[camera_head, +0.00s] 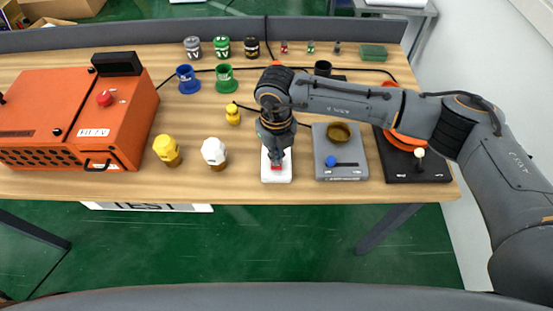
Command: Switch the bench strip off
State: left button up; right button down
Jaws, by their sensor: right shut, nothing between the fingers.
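The bench strip (283,179) seems to be the small white block near the front edge of the table, with a red switch (276,168) on top. My right gripper (275,158) points down over it, shut and empty, with its fingertips at or just above the red switch. I cannot tell whether they touch. The gripper hides the back part of the strip, and the switch's position cannot be read. My left gripper is out of view.
An orange machine (60,118) with a red button stands at the left. Yellow (167,149) and white (214,152) bottles stand left of the strip. A grey device (340,164) with a blue knob and a black device (412,168) stand right. Cups, jars and cables lie behind.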

jog(key=shift+f+b, duration=1.1)
jog(key=shift+f, duration=0.1)
dwell(0.4)
jog(key=shift+r, duration=0.1)
jog(key=shift+r+p, duration=0.5)
jog(key=shift+r, duration=0.35)
jog(key=shift+r+p, duration=1)
jog(key=shift+r, duration=1.65)
jog(key=shift+f, duration=0.1)
